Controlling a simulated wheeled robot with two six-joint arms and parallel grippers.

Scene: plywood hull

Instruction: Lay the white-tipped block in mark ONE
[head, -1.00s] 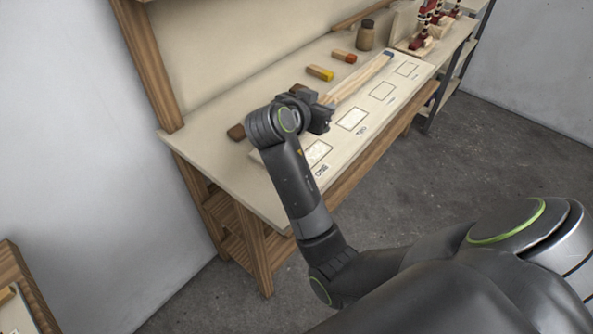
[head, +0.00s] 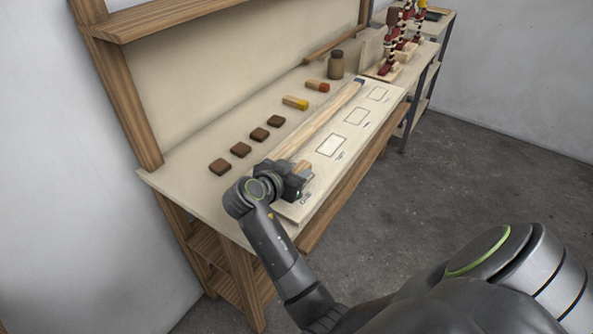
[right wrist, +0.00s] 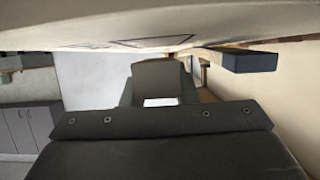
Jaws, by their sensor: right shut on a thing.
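My right gripper (head: 299,180) is low over the near end of the pale board (head: 309,209), by the label ONE. It is shut on the white-tipped block. A small bit of wood (head: 303,166) shows at its jaws in the head view. In the right wrist view a white face (right wrist: 160,102), apparently the block's tip, shows at the gripper (right wrist: 158,85); the rest of the block is hidden. Mark ONE's outline is covered by the gripper, so I cannot tell whether the block touches the board. My left gripper is out of view.
A long blue-ended batten (head: 320,121) lies along the board's back edge. Mark TWO (head: 331,146) and the marks beyond are empty. Behind are several dark brown blocks (head: 241,150), a yellow-ended block (head: 295,103), a red-ended block (head: 317,86) and a jar (head: 335,65).

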